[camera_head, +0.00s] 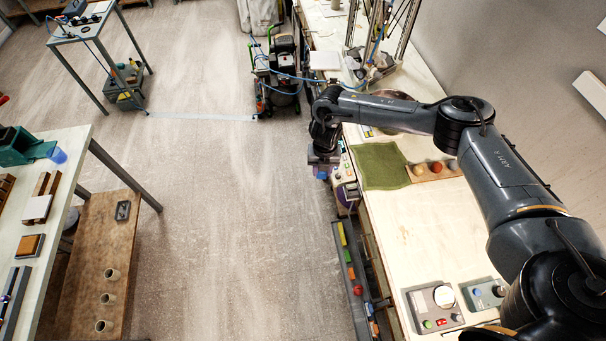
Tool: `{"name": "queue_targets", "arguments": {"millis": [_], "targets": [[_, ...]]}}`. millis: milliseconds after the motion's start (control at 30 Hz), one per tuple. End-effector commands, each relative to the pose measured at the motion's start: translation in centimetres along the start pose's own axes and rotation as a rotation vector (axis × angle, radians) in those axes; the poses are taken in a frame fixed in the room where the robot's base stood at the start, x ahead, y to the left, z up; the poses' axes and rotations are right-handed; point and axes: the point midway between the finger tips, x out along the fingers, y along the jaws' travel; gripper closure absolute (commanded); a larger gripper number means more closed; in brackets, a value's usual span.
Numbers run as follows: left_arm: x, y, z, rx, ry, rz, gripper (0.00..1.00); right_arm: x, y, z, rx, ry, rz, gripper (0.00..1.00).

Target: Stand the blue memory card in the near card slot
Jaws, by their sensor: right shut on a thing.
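My right arm reaches from the lower right across the workbench to its left edge. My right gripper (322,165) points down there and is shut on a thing. A small bluish patch shows at its jaws, which fits the blue memory card, but its outline is too small to make out. The card slots cannot be made out, and the gripper and wrist hide part of that spot. My left gripper is not in view.
On the workbench (425,235) lie a green cloth (381,166), a wooden holder with round pieces (436,169) and a button box (434,306). A long rack of coloured items (350,268) runs along the bench's left edge. The floor (235,230) left of it is clear.

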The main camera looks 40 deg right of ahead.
Motion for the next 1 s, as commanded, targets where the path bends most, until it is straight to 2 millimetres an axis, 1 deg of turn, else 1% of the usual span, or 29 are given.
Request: {"name": "queue_targets", "arguments": {"millis": [33, 100, 233, 300, 400, 500, 633, 867, 1000], "targets": [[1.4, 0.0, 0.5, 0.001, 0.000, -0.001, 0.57, 2.4, -1.9, 0.8, -0.040, 0.002, -0.005, 0.98], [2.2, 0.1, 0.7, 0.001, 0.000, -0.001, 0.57, 4.1, -4.0, 1.7, -0.099, 0.002, -0.005, 0.98], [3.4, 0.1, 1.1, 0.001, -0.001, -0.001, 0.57, 6.7, -7.5, 2.9, -0.161, 0.001, -0.004, 0.98], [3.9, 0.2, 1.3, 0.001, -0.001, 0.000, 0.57, 7.7, -9.0, 3.3, -0.178, 0.000, -0.003, 0.98], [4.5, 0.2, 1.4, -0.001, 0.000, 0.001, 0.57, 8.8, -10.8, 3.8, -0.193, 0.001, -0.002, 0.98], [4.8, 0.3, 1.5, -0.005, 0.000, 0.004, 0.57, 9.5, -12.0, 4.1, -0.201, 0.000, 0.000, 0.98], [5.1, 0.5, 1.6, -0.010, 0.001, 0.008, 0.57, 10.0, -12.8, 4.2, -0.208, 0.000, 0.000, 0.98], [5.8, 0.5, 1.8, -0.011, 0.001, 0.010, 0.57, 11.0, -13.1, 4.3, -0.210, 0.000, 0.000, 0.98], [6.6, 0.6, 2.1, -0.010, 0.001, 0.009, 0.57, 11.9, -13.1, 4.3, -0.210, 0.001, 0.000, 0.98]]}}
